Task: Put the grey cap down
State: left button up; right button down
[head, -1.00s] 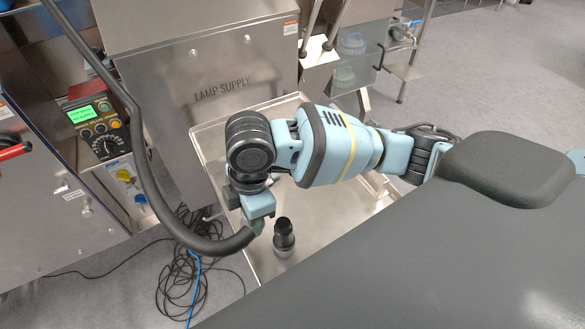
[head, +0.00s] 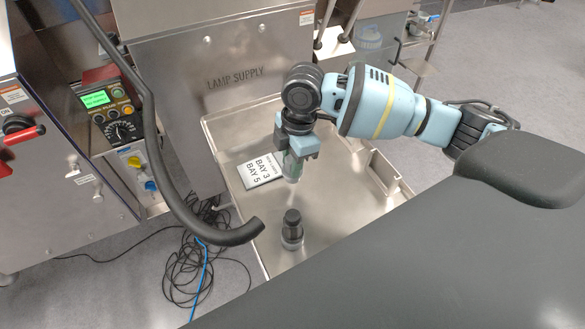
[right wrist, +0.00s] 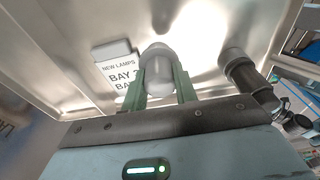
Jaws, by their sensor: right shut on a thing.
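The grey cap (right wrist: 158,72) is between the two green fingers of my right gripper (right wrist: 160,88) in the right wrist view, its rounded end pointing away. In the head view my right gripper (head: 293,163) points down over the metal tray (head: 237,214), shut on the cap (head: 291,179), whose lower end shows below the fingers. The cap looks to be above the tray floor; the exact gap is hard to tell. My left gripper is not in view.
A black-topped grey cylinder (head: 292,230) stands upright in the tray, nearer me than the gripper. A white card reading "BAY 3 BAY 5" (head: 261,170) lies beside the gripper. A thick black tube (head: 180,205) curves over the tray's left edge. Bare tray lies around the cylinder.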

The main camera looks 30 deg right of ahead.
jog(key=shift+w+d+f, duration=0.1)
jog(key=shift+f, duration=1.7)
jog(key=shift+f, duration=0.15)
jog(key=c, duration=1.1)
grip_release()
jog(key=r, duration=0.4)
jog(key=d+r, duration=0.1)
jog(key=r, duration=0.3)
jog(key=r+p, duration=0.1)
jog(key=r, duration=0.3)
jog(key=shift+d+r, duration=0.15)
jog(key=shift+d, duration=0.1)
